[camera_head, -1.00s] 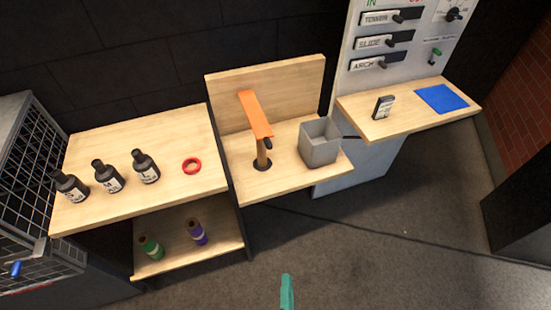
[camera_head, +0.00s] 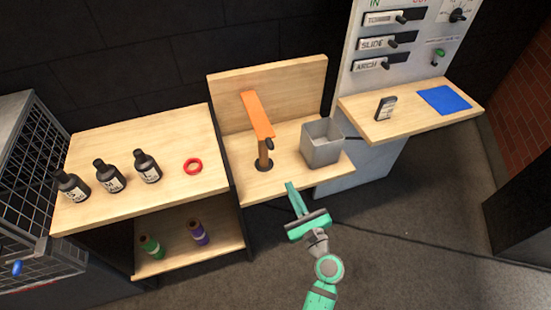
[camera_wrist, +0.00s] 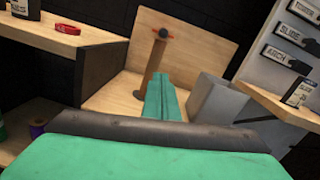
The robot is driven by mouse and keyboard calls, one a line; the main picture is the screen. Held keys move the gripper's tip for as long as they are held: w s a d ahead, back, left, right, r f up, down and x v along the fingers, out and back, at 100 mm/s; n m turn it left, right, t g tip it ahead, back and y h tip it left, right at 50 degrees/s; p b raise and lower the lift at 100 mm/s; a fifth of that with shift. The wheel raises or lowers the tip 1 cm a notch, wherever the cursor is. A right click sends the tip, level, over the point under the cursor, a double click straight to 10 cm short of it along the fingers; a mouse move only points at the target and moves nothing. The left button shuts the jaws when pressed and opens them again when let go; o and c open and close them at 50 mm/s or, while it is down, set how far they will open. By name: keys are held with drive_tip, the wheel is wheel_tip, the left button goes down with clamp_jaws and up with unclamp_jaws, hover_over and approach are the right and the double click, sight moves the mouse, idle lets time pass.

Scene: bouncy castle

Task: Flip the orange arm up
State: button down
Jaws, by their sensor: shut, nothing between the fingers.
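The orange arm (camera_head: 257,114) is a flat bar on top of a brown post (camera_head: 262,152) that rises from the middle wooden shelf. In the head view it slopes from the backboard down toward the front, with a dark knob (camera_head: 268,145) near its front end. In the wrist view the post (camera_wrist: 153,65) is upright, with a small orange tip (camera_wrist: 163,33) at its top. My green gripper (camera_head: 289,186) is shut and empty, at the front edge of the middle shelf, below and in front of the orange arm, not touching it.
A grey open bin (camera_head: 321,143) stands right of the post. The left shelf (camera_head: 135,205) holds black bottles (camera_head: 110,176) and a red ring (camera_head: 193,166). A panel with labelled sliders (camera_head: 395,40) stands at the right, above a ledge with a blue sheet (camera_head: 444,100).

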drive_tip(key=shift+s+d, duration=0.1)
drive_tip(key=shift+s, duration=0.05)
drive_tip(key=w+a+r, duration=0.4)
drive_tip(key=w, duration=0.6)
drive_tip(key=shift+a, duration=0.3)
drive_tip(key=shift+r, duration=0.1)
